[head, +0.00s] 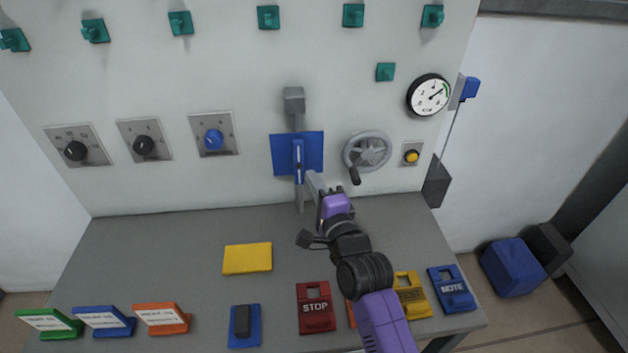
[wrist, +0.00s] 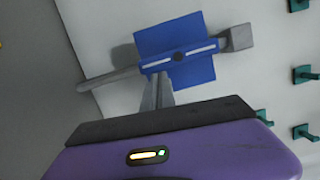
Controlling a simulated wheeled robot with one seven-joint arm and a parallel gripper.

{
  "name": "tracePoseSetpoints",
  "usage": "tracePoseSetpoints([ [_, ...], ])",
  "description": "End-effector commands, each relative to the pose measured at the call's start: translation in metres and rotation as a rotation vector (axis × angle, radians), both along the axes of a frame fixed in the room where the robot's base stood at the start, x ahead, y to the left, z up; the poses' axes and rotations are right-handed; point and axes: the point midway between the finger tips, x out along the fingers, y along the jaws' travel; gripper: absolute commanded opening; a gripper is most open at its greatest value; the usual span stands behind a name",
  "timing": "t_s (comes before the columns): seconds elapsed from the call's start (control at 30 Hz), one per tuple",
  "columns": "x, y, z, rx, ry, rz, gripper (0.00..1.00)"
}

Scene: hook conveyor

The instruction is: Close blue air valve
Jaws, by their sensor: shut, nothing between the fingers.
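The blue air valve (head: 313,142) is on the wall panel, a blue square plate on a grey pipe. Its blue handle (head: 298,158) stands upright, in line with the pipe. In the wrist view the blue plate (wrist: 172,28) and the white-striped handle (wrist: 200,50) show ahead, the handle running along the pipe. My gripper (head: 311,176) is shut and empty, just right of the handle's lower part. In the wrist view the gripper fingers (wrist: 157,88) point at the valve's lower edge; I cannot tell whether they touch it.
A grey handwheel (head: 370,148) and a gauge (head: 429,95) are right of the valve. Three dials, one with a blue knob (head: 214,139), are to the left. The grey table (head: 190,250) below holds a yellow block (head: 247,258), a red STOP tag (head: 315,308) and other coloured tags.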

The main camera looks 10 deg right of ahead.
Motion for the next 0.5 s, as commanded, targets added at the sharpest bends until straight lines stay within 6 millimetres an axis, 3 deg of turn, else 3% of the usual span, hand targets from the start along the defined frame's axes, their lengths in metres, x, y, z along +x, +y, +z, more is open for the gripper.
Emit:
tracePoseSetpoints([
  [0.5, -0.0004, 0.0046, -0.0045, 0.151, 0.002, 0.003, 0.0],
])
